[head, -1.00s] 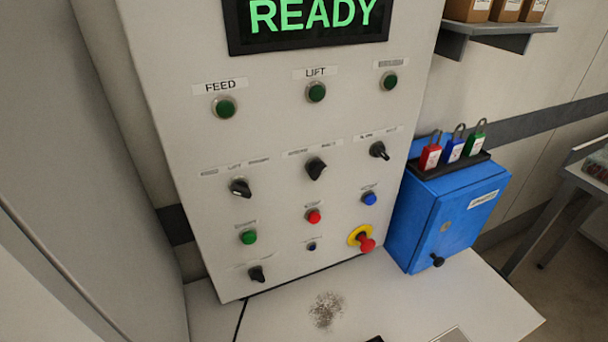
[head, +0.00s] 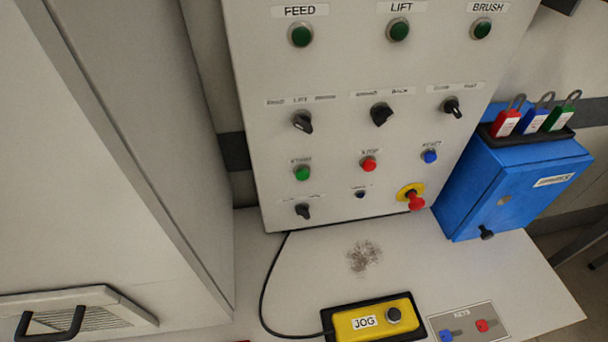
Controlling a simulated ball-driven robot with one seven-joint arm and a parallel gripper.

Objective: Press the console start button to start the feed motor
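The grey console panel (head: 340,85) stands upright at the back of a light worktop. The green start button (head: 302,173) is in its lower left, under a small label that seems to read START. A red stop button (head: 369,164) and a blue reset button (head: 430,156) sit to its right in the same row. Dark green lamps labelled FEED (head: 301,34), LIFT (head: 398,30) and BRUSH (head: 481,28) are in the top row and look unlit. My gripper is in none of the views.
Several black selector knobs (head: 302,122) and a red emergency stop (head: 415,201) on yellow share the panel. A yellow JOG box (head: 376,321) with a cable and a KEYS plate (head: 468,324) lie on the worktop (head: 510,275). A blue box (head: 515,185) holding padlocks stands at right.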

